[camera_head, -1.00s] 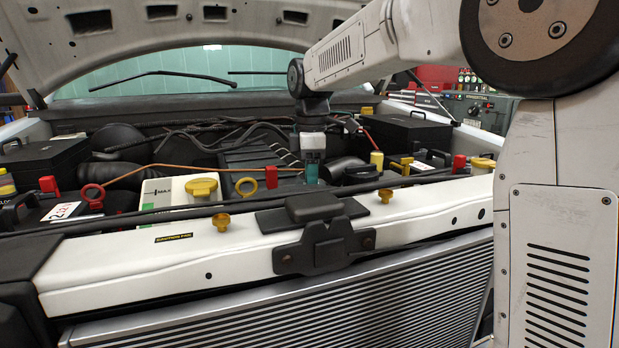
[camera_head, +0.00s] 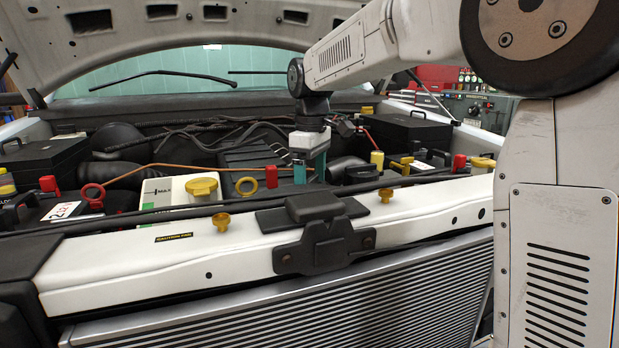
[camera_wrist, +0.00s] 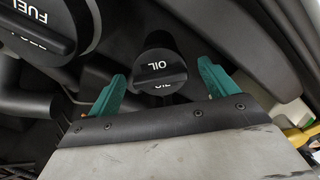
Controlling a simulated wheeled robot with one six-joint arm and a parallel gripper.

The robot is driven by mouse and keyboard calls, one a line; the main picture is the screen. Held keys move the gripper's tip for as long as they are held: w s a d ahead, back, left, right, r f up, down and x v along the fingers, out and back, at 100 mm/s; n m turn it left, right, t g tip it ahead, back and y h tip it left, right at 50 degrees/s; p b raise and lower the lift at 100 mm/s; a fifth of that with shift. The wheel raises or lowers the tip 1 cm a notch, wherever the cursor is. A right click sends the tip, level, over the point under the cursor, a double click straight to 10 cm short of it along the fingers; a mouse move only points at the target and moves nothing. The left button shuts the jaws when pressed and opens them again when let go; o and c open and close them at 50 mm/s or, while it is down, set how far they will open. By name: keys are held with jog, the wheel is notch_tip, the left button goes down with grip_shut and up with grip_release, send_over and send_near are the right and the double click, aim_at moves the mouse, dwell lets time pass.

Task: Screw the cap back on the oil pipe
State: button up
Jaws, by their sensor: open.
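The black oil cap (camera_wrist: 160,72), marked OIL, faces the camera in the wrist view. It has a raised grip bar across it. The oil pipe is hidden behind the cap, so I cannot tell how the cap sits on it. My gripper (camera_wrist: 160,78) is open, with one teal finger on each side of the cap and a gap on both sides. In the head view my gripper (camera_head: 310,177) points down into the engine bay behind the front crossmember. I cannot make out the oil cap there.
A larger black FUEL cap (camera_wrist: 38,28) is close on the left in the wrist view. In the head view, the white crossmember (camera_head: 150,255) with a black latch (camera_head: 320,245) lies in front. A red plug (camera_head: 271,176) and a yellow ring (camera_head: 246,187) stand left of the gripper.

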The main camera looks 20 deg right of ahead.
aim_at(311, 178)
notch_tip(311, 178, up, 8)
jog(key=shift+f, duration=4.05)
jog(key=c, duration=1.2)
jog(key=m, duration=0.6)
jog(key=o, duration=1.2)
